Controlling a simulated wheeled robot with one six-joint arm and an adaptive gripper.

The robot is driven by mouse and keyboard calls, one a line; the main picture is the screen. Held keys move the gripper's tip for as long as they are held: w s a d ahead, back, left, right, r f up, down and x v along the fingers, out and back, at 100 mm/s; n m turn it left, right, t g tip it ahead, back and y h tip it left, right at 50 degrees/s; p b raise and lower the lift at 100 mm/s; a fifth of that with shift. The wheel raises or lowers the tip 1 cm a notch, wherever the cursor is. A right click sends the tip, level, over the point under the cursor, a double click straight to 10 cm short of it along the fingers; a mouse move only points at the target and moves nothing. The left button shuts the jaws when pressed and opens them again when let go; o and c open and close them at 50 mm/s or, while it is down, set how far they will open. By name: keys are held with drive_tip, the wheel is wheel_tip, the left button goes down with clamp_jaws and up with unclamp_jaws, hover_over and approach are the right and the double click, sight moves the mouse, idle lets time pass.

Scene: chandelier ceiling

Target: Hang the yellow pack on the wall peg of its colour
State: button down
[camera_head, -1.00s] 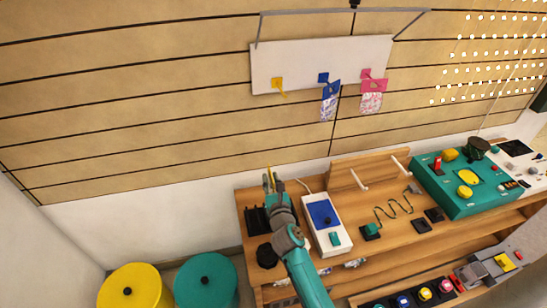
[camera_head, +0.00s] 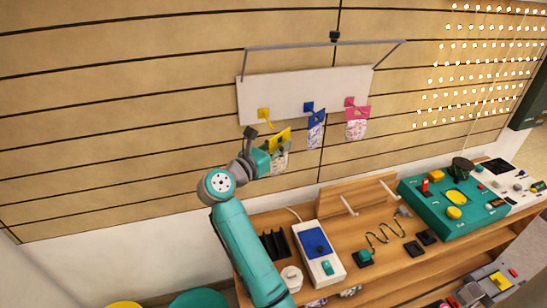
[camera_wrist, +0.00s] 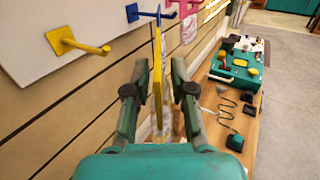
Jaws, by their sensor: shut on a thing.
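The yellow pack (camera_head: 281,138) has a yellow top and a pale patterned pouch below it. My gripper (camera_wrist: 158,78) is shut on the pack, which shows nearly edge-on between the fingers in the wrist view (camera_wrist: 157,62). The yellow peg (camera_head: 264,114) sticks out from the left part of the white wall board (camera_head: 290,90) and is bare. In the head view the pack is just below and right of this peg, apart from it. In the wrist view the yellow peg (camera_wrist: 76,44) is left of the pack.
A blue peg (camera_head: 308,107) and a pink peg (camera_head: 350,102) hold a blue pack (camera_head: 316,117) and a pink pack (camera_head: 358,115) to the right. A wooden bench (camera_head: 375,270) with several devices stands below. The wall left of the board is clear.

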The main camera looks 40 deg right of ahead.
drive_tip(key=shift+s+r+g, duration=0.25)
drive_tip(key=shift+r+g, duration=0.15)
drive_tip(key=shift+g, duration=0.1)
drive_tip(key=w+d, duration=0.1)
drive_tip(key=w, duration=0.1)
drive_tip(key=w+d, duration=0.1)
drive_tip(key=w, duration=0.2)
drive_tip(key=w+d, duration=0.1)
drive_tip(key=w, duration=0.1)
drive_tip(key=shift+w+f, duration=0.25)
drive_tip(key=shift+w, duration=0.1)
drive_tip(key=shift+w+d+r, duration=0.15)
drive_tip(key=shift+w+d, duration=0.2)
drive_tip(key=shift+w, duration=0.35)
drive_tip(key=shift+w+d, duration=0.1)
drive_tip(key=shift+w, duration=0.15)
drive_tip(key=shift+w+d+f, duration=0.1)
drive_tip(key=shift+w+f, duration=0.1)
drive_tip(key=shift+f, duration=0.2)
drive_tip(key=shift+f, duration=0.3)
